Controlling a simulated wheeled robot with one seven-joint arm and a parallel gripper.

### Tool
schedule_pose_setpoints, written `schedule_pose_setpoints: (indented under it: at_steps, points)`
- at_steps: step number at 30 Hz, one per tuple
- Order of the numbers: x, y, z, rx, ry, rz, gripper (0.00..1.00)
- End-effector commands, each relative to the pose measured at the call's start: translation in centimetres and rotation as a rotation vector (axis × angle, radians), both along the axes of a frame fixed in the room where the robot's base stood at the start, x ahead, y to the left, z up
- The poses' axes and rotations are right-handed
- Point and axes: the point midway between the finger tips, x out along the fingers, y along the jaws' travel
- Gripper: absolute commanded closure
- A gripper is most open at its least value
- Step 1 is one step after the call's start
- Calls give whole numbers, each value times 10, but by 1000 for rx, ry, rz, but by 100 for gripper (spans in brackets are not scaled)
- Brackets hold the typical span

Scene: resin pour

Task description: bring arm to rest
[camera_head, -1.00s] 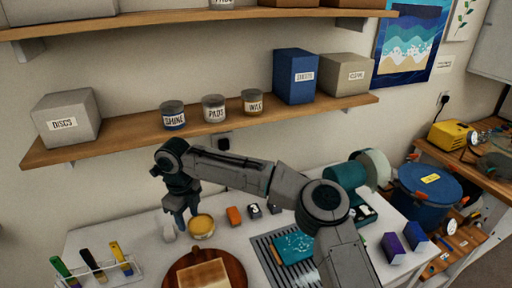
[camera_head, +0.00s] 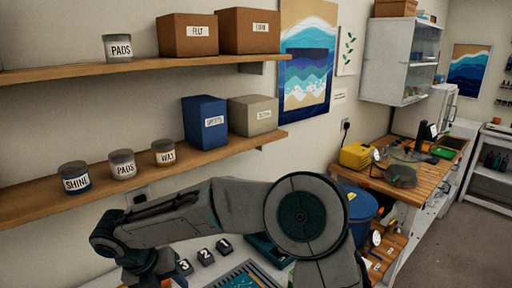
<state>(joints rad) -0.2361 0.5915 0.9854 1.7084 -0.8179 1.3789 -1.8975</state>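My arm (camera_head: 210,215) reaches across the lower middle of the head view, in front of the shelf wall. Its large round joint (camera_head: 307,215) is close to the camera. The wrist end (camera_head: 140,262) is at the lower left, over the white table. The gripper fingers are below the bottom edge of the picture, so I cannot see whether they hold anything.
Numbered dark blocks (camera_head: 205,257) and a teal piece on a grate (camera_head: 235,282) lie under the arm. A shelf (camera_head: 50,200) with jars and boxes runs close behind it. A blue bin (camera_head: 361,208) and a wooden bench (camera_head: 405,180) stand right. Grey floor at far right is clear.

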Motion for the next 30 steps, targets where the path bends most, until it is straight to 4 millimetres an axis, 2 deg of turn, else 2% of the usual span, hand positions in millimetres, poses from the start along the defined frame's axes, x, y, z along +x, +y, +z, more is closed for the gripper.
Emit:
schedule_pose_setpoints:
  at_steps: [1,8,14,21,30]
  points:
    - [2,-17,2,2,-36,-97,55]
    - [4,-90,12,57,-184,-583,55]
    - [-3,-154,22,140,-315,-1035,55]
    - [-24,-226,33,287,-461,-1610,55]
    - [-64,-299,38,544,-570,-2365,55]
